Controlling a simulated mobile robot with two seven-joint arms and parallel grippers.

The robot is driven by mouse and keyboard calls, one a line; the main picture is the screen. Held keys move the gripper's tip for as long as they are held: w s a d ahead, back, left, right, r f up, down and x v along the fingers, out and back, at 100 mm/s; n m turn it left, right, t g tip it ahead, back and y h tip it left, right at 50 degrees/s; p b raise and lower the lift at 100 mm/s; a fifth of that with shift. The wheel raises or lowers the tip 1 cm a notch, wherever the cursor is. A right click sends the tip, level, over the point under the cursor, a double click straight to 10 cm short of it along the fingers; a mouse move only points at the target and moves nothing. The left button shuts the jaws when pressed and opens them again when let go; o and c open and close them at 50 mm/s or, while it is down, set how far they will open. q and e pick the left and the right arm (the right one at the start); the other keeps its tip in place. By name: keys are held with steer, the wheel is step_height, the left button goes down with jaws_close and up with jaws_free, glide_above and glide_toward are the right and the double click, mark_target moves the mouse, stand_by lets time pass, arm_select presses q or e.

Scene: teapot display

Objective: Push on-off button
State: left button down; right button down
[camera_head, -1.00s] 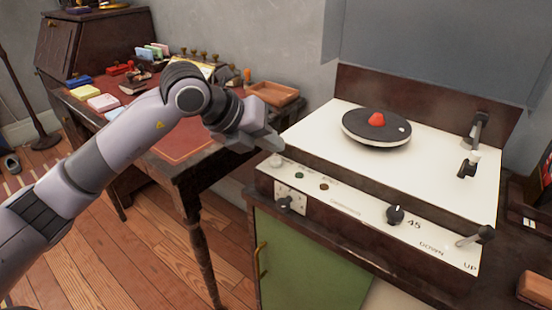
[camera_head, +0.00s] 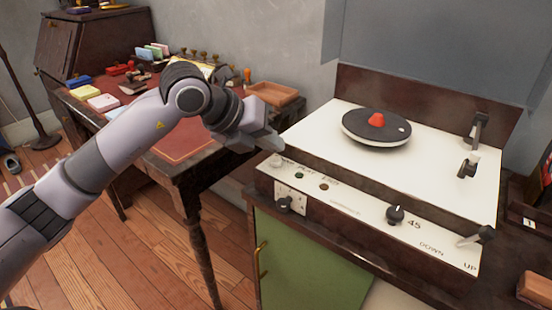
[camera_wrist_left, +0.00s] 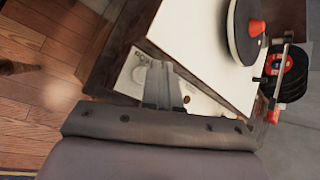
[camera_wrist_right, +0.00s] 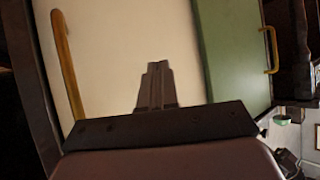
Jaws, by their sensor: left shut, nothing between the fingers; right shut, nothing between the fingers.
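A record player with a white top (camera_head: 440,165) and a sloping white front panel (camera_head: 355,208) stands at the right in the head view. At the panel's left end are a pale round button (camera_head: 277,160), a small green round (camera_head: 300,174) and a dark brown round (camera_head: 324,186). I cannot read which is the on-off button. My left gripper (camera_head: 275,143) is shut and empty just above the pale button; whether they touch is unclear. In the left wrist view its fingers (camera_wrist_left: 157,68) overlap the panel. My right gripper (camera_wrist_right: 157,68) is shut and empty, visible only in its wrist view.
A black platter (camera_head: 365,135) with a red centre piece (camera_head: 377,119) sits on the white top. The panel also carries a black knob (camera_head: 396,215) and a lever (camera_head: 475,237). A green cabinet door (camera_head: 310,255) is below. A desk (camera_head: 185,145) with several small items stands left.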

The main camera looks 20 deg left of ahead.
arm_select(q)
steer(key=shift+f+b, duration=0.45)
steer(key=shift+f, duration=0.05)
arm_select(e)
steer(key=shift+f, duration=0.4)
